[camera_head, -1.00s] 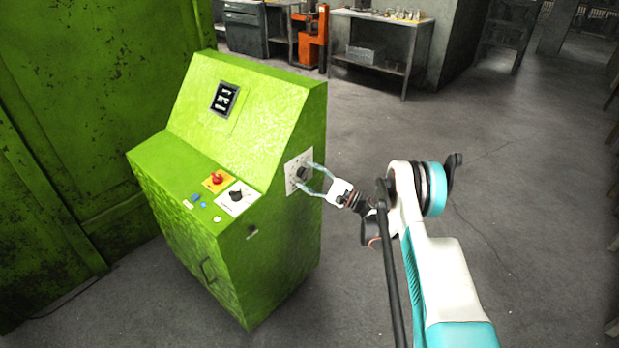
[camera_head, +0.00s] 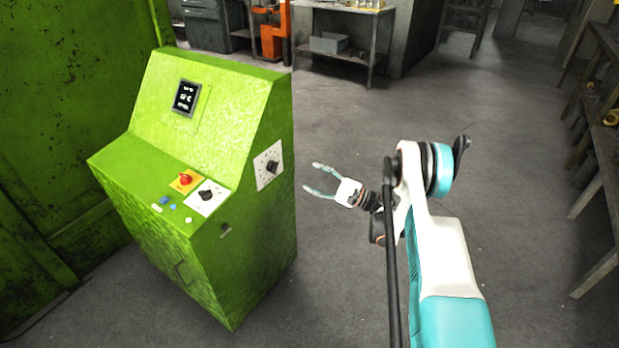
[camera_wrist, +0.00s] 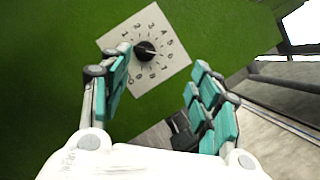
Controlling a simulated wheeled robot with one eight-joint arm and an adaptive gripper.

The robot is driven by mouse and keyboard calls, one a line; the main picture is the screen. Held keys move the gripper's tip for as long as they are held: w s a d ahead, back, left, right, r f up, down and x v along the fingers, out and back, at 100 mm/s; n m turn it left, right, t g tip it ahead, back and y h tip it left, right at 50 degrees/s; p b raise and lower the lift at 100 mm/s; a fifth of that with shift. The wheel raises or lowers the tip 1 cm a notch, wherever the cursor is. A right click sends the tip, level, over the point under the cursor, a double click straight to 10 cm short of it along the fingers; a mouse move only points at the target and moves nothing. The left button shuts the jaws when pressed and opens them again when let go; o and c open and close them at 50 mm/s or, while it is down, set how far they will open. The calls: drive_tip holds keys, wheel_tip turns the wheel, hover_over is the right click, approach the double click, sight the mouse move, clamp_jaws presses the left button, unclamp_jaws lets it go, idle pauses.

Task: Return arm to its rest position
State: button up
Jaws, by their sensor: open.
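My gripper (camera_head: 312,178) is open and empty in the head view, in free air to the right of the green control cabinet (camera_head: 262,235). A gap of bare floor shows between its fingertips and the cabinet's side. A black rotary knob (camera_head: 272,167) on a white numbered plate sits on that side face. In the wrist view the knob (camera_wrist: 144,50) shows beyond the spread teal fingers of my gripper (camera_wrist: 160,100), with nothing between them. My arm reaches up from the lower right of the head view.
The cabinet top carries a red knob on a yellow plate (camera_head: 186,180), a black knob on a white plate (camera_head: 207,196) and small buttons. A metal table (camera_head: 345,50) stands at the back, a bench (camera_head: 600,190) at the right. Floor right of the cabinet is clear.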

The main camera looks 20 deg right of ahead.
idle(0.4)
drive_tip(key=w+a+r+n+g+h, duration=0.1)
drive_tip(key=a+r+n+g+h, duration=0.1)
drive_tip(key=a+r, duration=0.35)
drive_tip(key=w+a+r+n+g+h, duration=0.1)
drive_tip(key=w+a+r+h, duration=0.1)
drive_tip(key=r, duration=0.6)
drive_tip(key=s+a+r+n+g+h, duration=0.3)
drive_tip(key=s+a+r+n+h, duration=0.15)
drive_tip(key=s+r, duration=0.5)
drive_tip(key=s+a+r+n+h+p, duration=0.1)
drive_tip(key=s+r+n+h, duration=0.15)
drive_tip(key=s, duration=0.55)
drive_tip(key=s+r+n+h, duration=0.2)
drive_tip(key=s+r, duration=0.1)
drive_tip(key=s, duration=0.4)
drive_tip(key=s+d+f+n+h, duration=0.1)
drive_tip(key=s+f+n+h, duration=0.1)
drive_tip(key=s, duration=0.7)
drive_tip(key=s+d+f+n+h+b, duration=0.1)
drive_tip(key=s+f+n, duration=0.1)
drive_tip(key=s, duration=0.7)
drive_tip(key=shift+d+f+h, duration=0.2)
drive_tip(key=shift+f+h, duration=0.05)
drive_tip(key=shift+h, duration=0.15)
